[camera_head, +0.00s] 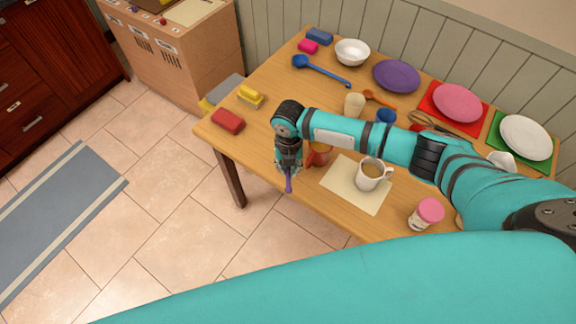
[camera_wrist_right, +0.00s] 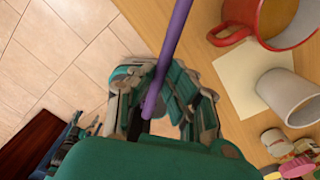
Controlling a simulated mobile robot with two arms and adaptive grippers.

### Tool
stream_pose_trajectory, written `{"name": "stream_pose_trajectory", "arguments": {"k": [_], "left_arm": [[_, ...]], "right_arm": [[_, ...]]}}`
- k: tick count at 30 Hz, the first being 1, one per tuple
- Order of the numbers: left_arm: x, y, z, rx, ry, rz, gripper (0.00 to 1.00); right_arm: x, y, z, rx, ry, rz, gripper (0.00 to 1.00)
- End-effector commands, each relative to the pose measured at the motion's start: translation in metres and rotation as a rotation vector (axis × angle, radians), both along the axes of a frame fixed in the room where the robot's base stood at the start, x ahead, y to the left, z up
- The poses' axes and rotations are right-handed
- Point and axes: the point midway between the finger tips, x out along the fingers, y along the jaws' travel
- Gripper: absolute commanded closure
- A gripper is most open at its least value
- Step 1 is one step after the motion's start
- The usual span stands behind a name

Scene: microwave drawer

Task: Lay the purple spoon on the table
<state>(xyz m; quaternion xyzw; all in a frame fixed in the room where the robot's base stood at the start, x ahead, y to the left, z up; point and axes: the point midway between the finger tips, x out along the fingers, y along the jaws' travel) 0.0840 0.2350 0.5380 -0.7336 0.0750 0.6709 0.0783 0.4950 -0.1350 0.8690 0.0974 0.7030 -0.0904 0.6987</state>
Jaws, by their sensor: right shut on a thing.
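The purple spoon (camera_head: 288,182) hangs from my right gripper (camera_head: 287,170), at the front left edge of the wooden table (camera_head: 262,118) in the head view. In the right wrist view the spoon's purple handle (camera_wrist_right: 168,60) runs between the fingers of my right gripper (camera_wrist_right: 165,105), which is shut on it. The spoon's far end is cut off in the wrist view. The gripper seems to be beside the table edge, with floor showing behind it.
A white mug (camera_head: 371,176) stands on a cream mat (camera_head: 340,192). An orange-red mug (camera_head: 319,155) stands close beside the right gripper. A pink-lidded jar (camera_head: 427,212) is farther right. A red block (camera_head: 228,121) lies near the left corner. Bare tabletop shows behind the gripper.

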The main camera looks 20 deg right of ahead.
Motion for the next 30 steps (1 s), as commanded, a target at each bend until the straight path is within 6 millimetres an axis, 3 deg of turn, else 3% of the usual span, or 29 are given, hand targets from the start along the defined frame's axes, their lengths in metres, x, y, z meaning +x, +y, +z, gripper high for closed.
{"name": "stream_pose_trajectory", "arguments": {"k": [8,30], "left_arm": [[0.0,0.0,0.007,0.0,-0.001,0.001,0.19],[0.002,0.0,-0.049,0.0,-0.003,0.003,0.19]], "right_arm": [[0.001,0.0,0.005,-0.008,0.005,-0.002,1.0],[0.0,0.0,-0.068,-0.008,0.005,-0.003,1.0]]}}
